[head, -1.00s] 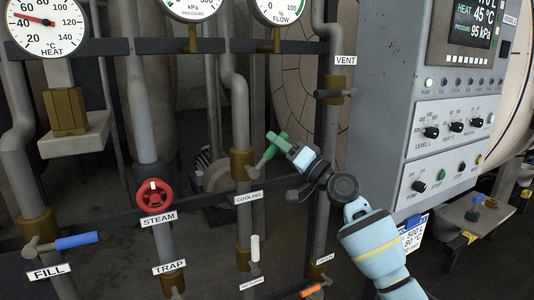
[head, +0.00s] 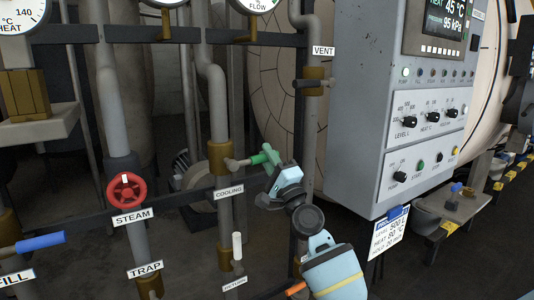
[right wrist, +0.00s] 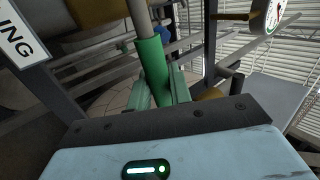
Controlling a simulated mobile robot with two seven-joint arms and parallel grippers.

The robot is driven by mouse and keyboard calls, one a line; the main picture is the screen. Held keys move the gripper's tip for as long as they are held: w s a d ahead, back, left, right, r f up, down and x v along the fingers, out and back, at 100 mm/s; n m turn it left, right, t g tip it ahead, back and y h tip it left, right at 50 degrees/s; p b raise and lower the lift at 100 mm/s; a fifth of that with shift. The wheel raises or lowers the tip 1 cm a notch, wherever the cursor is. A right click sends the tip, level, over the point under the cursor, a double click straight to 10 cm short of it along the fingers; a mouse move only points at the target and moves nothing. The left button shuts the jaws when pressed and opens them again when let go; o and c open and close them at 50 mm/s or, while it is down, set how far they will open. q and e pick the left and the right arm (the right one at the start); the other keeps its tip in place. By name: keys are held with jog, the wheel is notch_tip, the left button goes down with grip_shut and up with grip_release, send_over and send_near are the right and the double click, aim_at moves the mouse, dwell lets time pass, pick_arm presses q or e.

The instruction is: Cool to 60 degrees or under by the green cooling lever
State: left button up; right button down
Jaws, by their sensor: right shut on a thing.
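The green cooling lever (head: 260,158) sticks out to the right, nearly level, from the brass valve (head: 219,158) on the pipe above the COOLING label (head: 229,192). My right gripper (head: 268,159) is shut on its green handle. In the right wrist view the green handle (right wrist: 152,66) stands between the two green fingers of my right gripper (right wrist: 159,92). The panel display (head: 447,18) reads heat 45 °C and pressure 95 kPa. My left gripper is not in view.
The red STEAM wheel (head: 127,187) is to the left. The VENT lever (head: 308,84) is above right, and a white-handled lever (head: 237,246) is below. The grey control cabinet (head: 365,100) stands close on the right of my arm.

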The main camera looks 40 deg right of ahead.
jog(key=shift+f+m, duration=0.3)
jog(key=shift+m, duration=0.2)
jog(key=c, duration=1.3)
grip_release()
jog(key=shift+s+a+f, duration=0.1)
jog(key=shift+s+f, duration=0.05)
jog(key=shift+s, duration=0.1)
jog(key=b+v, duration=0.1)
jog(key=v, duration=0.6)
jog(key=shift+s, duration=0.15)
